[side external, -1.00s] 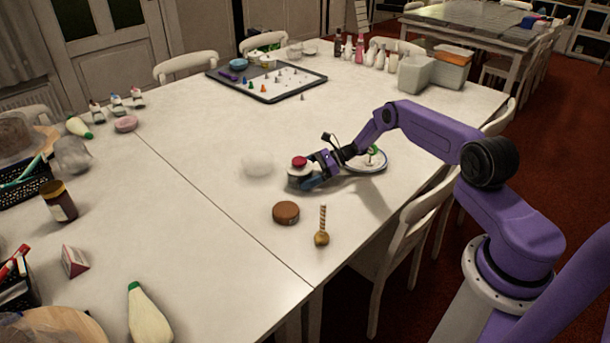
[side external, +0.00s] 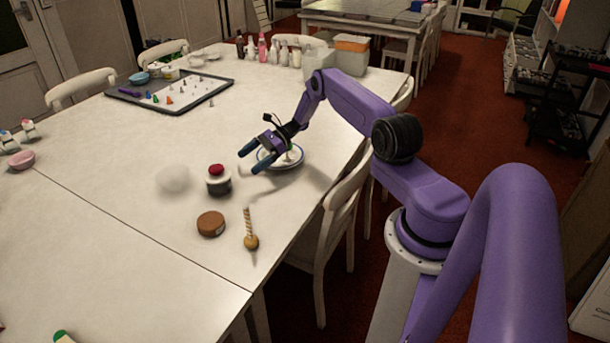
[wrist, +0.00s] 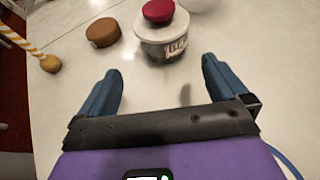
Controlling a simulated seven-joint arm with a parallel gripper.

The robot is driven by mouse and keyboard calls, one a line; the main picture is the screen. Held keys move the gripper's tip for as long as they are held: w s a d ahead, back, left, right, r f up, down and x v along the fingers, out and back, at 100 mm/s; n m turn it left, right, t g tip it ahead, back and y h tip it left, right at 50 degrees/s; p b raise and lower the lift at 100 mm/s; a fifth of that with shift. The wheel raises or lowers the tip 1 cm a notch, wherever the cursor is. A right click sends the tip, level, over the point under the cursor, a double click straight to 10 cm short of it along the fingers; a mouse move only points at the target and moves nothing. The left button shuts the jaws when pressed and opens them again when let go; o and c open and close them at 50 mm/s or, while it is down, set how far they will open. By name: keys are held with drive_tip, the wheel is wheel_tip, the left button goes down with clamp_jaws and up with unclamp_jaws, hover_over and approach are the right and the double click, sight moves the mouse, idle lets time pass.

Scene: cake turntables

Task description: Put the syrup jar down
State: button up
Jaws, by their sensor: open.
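The syrup jar, a small jar with dark contents and a label (side external: 218,185), stands upright on the white table (side external: 120,220). A red round thing (side external: 216,169) sits on its top. In the wrist view the jar (wrist: 165,42) stands just beyond my fingertips, apart from them. My gripper (side external: 245,160) is open and empty, to the right of the jar and behind it in the side view. Its two blue fingers show with bare table between them in the wrist view (wrist: 162,75).
A brown round lid or cake (side external: 211,223) and a honey dipper with a striped handle (side external: 250,230) lie near the jar. A blue-rimmed plate (side external: 290,162) is under my wrist. A whitish blob (side external: 173,180) is left of the jar.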

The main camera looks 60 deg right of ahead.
drive_tip(key=s+a+r+n+g+h, duration=0.1)
drive_tip(key=a+r+n+g, duration=0.35)
drive_tip(key=a, duration=0.45)
drive_tip(key=s+a+r+n+g, duration=0.1)
drive_tip(key=a+r+n+g, duration=0.2)
drive_tip(key=a+r+n, duration=0.35)
drive_tip(key=s+a+r+n+g+h, duration=0.2)
drive_tip(key=s+a+r+n, duration=0.1)
drive_tip(key=s+a, duration=0.3)
drive_tip(key=s+a+r+n+g+h, duration=0.1)
drive_tip(key=s+a+r+n+h, duration=0.2)
drive_tip(key=s+a, duration=0.35)
drive_tip(key=s+a+r+n+h, duration=0.2)
drive_tip(key=s+r+n, duration=0.15)
drive_tip(key=s, duration=0.25)
drive_tip(key=s+a+r+n+h, duration=0.2)
drive_tip(key=s+n, duration=0.3)
drive_tip(key=s, duration=0.2)
drive_tip(key=s+d+r+n+t+h, duration=0.1)
drive_tip(key=s+d+n+t, duration=0.3)
drive_tip(key=s+n, duration=0.7)
drive_tip(key=shift+s+d, duration=0.8)
drive_tip(key=shift+d, duration=0.05)
